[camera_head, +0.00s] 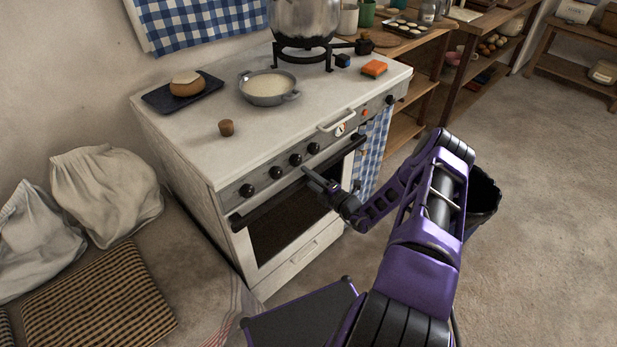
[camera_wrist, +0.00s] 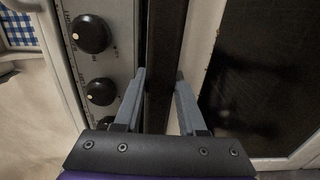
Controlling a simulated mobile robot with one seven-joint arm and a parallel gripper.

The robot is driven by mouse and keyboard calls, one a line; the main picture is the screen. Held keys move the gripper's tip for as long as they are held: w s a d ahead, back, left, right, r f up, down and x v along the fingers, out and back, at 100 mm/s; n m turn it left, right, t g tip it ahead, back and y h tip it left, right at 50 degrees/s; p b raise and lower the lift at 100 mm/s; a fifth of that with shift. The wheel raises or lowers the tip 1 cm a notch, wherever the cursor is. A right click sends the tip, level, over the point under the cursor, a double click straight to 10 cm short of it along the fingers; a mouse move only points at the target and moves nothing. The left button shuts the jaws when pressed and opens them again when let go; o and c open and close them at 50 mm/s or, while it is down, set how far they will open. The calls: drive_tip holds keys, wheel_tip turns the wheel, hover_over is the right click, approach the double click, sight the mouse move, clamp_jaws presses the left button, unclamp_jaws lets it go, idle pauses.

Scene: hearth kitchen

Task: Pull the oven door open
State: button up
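The oven door (camera_head: 298,261) has a white frame and a dark window, and looks shut on the front of the white stove. Its long black bar handle (camera_head: 268,203) runs along the door's top edge, below a row of black knobs. My gripper (camera_head: 308,174) is at the handle, right of its middle. In the wrist view the dark handle (camera_wrist: 165,45) passes between the two grey fingers of my gripper (camera_wrist: 162,88). The fingers are apart, one on each side of the bar. A pale strip shows between the right finger and the bar; contact at the left finger is unclear.
A striped cushion (camera_head: 100,305) and sacks (camera_head: 105,195) lie left. Open floor (camera_head: 545,220) is at right.

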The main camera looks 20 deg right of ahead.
clamp_jaws()
idle(1.0)
